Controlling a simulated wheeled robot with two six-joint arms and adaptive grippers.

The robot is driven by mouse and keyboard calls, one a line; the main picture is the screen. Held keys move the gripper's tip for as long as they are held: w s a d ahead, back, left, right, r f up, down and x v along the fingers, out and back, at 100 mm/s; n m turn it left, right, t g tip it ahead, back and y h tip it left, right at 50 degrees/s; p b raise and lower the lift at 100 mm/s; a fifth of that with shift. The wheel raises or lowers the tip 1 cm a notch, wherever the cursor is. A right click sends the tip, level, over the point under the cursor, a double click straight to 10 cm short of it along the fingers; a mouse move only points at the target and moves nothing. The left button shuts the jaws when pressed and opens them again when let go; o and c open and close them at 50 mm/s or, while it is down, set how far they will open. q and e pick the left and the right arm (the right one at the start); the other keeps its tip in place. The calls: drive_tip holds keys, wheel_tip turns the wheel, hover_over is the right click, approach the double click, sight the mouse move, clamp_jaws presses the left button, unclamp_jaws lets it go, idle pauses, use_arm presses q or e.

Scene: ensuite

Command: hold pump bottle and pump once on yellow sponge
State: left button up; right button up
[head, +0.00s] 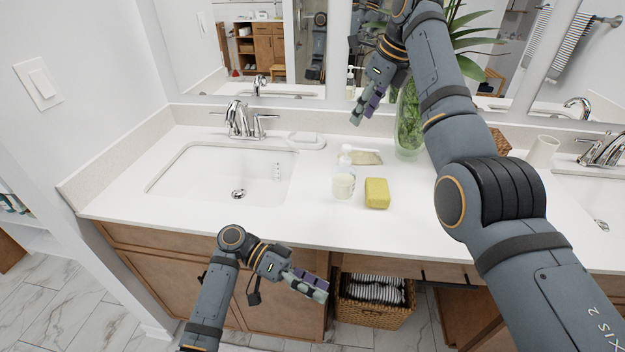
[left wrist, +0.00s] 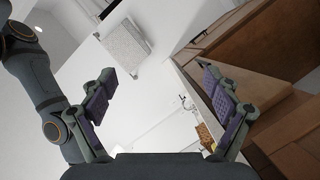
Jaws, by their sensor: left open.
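The pump bottle (head: 344,184) stands upright on the white counter, a pale see-through body with a white pump head. The yellow sponge (head: 376,193) lies just right of it, apart from it. My left gripper (head: 317,288) is low in front of the counter edge, clear of both. In the left wrist view the left gripper (left wrist: 160,78) has its fingers spread with nothing between them. My right gripper (head: 364,110) hangs above the back of the counter, behind and above the bottle, touching neither object. Its fingers are seen side-on, so their opening is unclear.
A sink (head: 220,172) with a chrome faucet (head: 240,120) is left of the bottle. A wicker basket (head: 372,313) sits below.

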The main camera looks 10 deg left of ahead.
sight(344, 179)
use_arm(q)
drive_tip(key=w+r+t, duration=0.1)
drive_tip(key=w+r, duration=0.1)
drive_tip(key=w, duration=0.1)
drive_tip(key=w+r+m+t, duration=0.1)
drive_tip(key=w+r+t, duration=0.1)
drive_tip(key=w, duration=0.2)
drive_tip(key=w+r+m+t, duration=0.1)
drive_tip(key=w+r+t, duration=0.1)
drive_tip(key=w, duration=0.2)
drive_tip(key=shift+w+d+y, duration=0.15)
drive_tip(key=shift+w+y, duration=0.05)
drive_tip(key=shift+y, duration=0.1)
drive_tip(key=w+t, duration=0.1)
drive_tip(key=w, duration=0.1)
drive_tip(key=w+a+r+t+y, duration=0.1)
drive_tip(key=w, duration=0.2)
drive_tip(key=w+a+r+t, duration=0.1)
drive_tip(key=w, duration=0.2)
drive_tip(key=shift+w+r+t, duration=0.1)
drive_tip(key=shift+t, duration=0.2)
drive_tip(key=w+a+r+t+y, duration=0.2)
drive_tip(key=w+a, duration=0.1)
drive_tip(key=w, duration=0.3)
drive_tip(key=x, duration=1)
drive_tip(key=shift+w+d, duration=0.1)
drive_tip(key=shift+d, duration=0.05)
drive_tip(key=shift+n, duration=0.3)
drive_tip(key=shift+c, duration=0.3)
drive_tip(key=c, duration=1.5)
